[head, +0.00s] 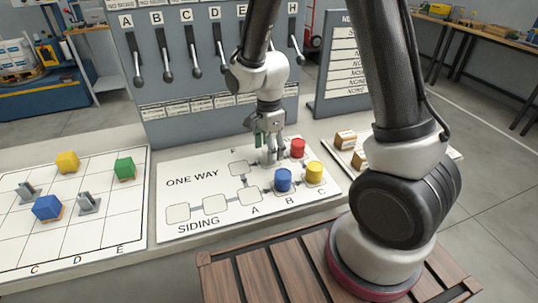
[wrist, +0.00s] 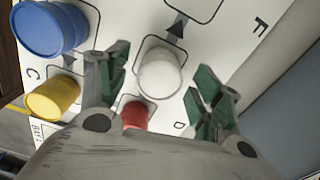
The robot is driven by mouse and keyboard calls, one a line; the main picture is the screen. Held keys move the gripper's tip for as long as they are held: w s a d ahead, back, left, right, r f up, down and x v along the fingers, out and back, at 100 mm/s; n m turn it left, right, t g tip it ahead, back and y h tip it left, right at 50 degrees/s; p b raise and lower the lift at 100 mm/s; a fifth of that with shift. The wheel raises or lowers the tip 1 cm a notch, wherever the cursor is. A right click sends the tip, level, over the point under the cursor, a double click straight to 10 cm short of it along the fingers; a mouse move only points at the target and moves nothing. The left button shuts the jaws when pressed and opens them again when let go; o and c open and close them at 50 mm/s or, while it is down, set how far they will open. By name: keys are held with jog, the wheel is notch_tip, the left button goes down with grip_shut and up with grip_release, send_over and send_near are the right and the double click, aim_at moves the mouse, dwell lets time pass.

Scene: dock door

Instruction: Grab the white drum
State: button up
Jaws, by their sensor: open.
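The white drum (wrist: 160,72) stands upright on the white track board (head: 195,215). In the wrist view it sits between the two green-padded fingers of my gripper (wrist: 158,88), with gaps at both sides. My gripper (head: 270,150) is open, low over the far part of the board. In the head view the white drum (head: 265,156) is mostly hidden by the fingers. I cannot tell how far down the fingers reach beside it.
A red drum (head: 298,148) stands close to the gripper; blue (head: 283,180) and yellow (head: 314,173) drums stand nearer. A lever panel (head: 205,70) rises behind. A grid board (head: 80,235) with coloured blocks lies left. Small boxes (head: 346,138) lie right.

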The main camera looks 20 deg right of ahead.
jog(key=shift+f, duration=0.65)
jog(key=c, duration=1.2)
jog(key=shift+o, duration=0.2)
jog(key=shift+r, duration=0.1)
